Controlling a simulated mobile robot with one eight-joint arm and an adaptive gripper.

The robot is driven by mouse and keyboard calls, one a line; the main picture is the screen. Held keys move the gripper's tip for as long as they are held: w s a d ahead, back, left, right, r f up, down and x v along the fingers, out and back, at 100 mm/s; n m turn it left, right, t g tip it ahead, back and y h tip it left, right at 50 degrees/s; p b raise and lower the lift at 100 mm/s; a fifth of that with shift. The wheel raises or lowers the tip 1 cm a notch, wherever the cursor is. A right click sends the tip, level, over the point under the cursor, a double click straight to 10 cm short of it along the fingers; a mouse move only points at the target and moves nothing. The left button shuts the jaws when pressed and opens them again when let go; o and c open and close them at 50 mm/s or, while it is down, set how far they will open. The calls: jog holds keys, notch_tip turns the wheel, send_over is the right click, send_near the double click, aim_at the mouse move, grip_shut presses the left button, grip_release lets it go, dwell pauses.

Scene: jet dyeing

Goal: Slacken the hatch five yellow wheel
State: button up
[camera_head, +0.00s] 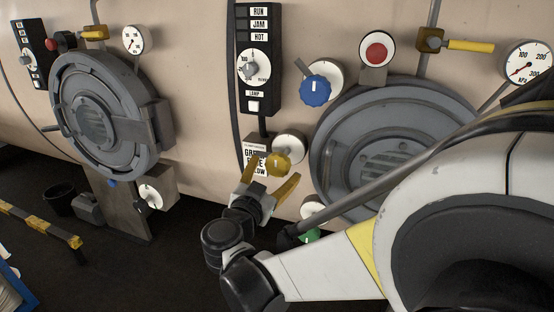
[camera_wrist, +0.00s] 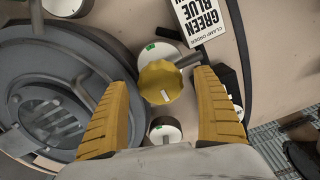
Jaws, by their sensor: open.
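The yellow wheel (camera_head: 278,165) is a small lobed knob at the left side of the right-hand grey hatch (camera_head: 345,140) in the head view. In the wrist view the yellow wheel (camera_wrist: 161,82) sits between my two yellow fingers, with a pale mark on its face. My gripper (camera_head: 272,174) is open, its fingers either side of the wheel, with gaps visible on both sides in the wrist view (camera_wrist: 161,88). Whether the wheel lies fully at fingertip depth is hard to tell. No hatch number is readable.
A blue wheel (camera_head: 315,90) is above the yellow one, and a green part (camera_head: 310,236) is below, partly hidden by my arm. A control box (camera_head: 259,60) and a clamp-order label (camera_wrist: 199,18) are close by. Another hatch (camera_head: 100,115) is at left.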

jog(key=v, duration=0.9)
jog(key=shift+s, duration=0.35)
jog(key=shift+a+r, duration=0.1)
jog(key=s+d+f+n+g+y, duration=0.1)
jog(key=s+d+f+g, duration=0.15)
jog(key=d, duration=0.45)
jog(key=s+d+f+n+g, duration=0.2)
jog(key=d+g, duration=0.1)
jog(key=d, duration=0.4)
jog(key=s+d+f+n+g+y, duration=0.1)
jog(key=s+d+f+g, duration=0.2)
jog(key=d, duration=0.4)
jog(key=s+n+y, duration=0.1)
jog(key=s+y, duration=0.1)
jog(key=s, duration=0.2)
jog(key=s+d+f+n+g+y, duration=0.1)
jog(key=s+n+y, duration=0.1)
jog(key=s, duration=0.2)
jog(key=shift+s+d+f, duration=0.3)
jog(key=shift+w, duration=0.1)
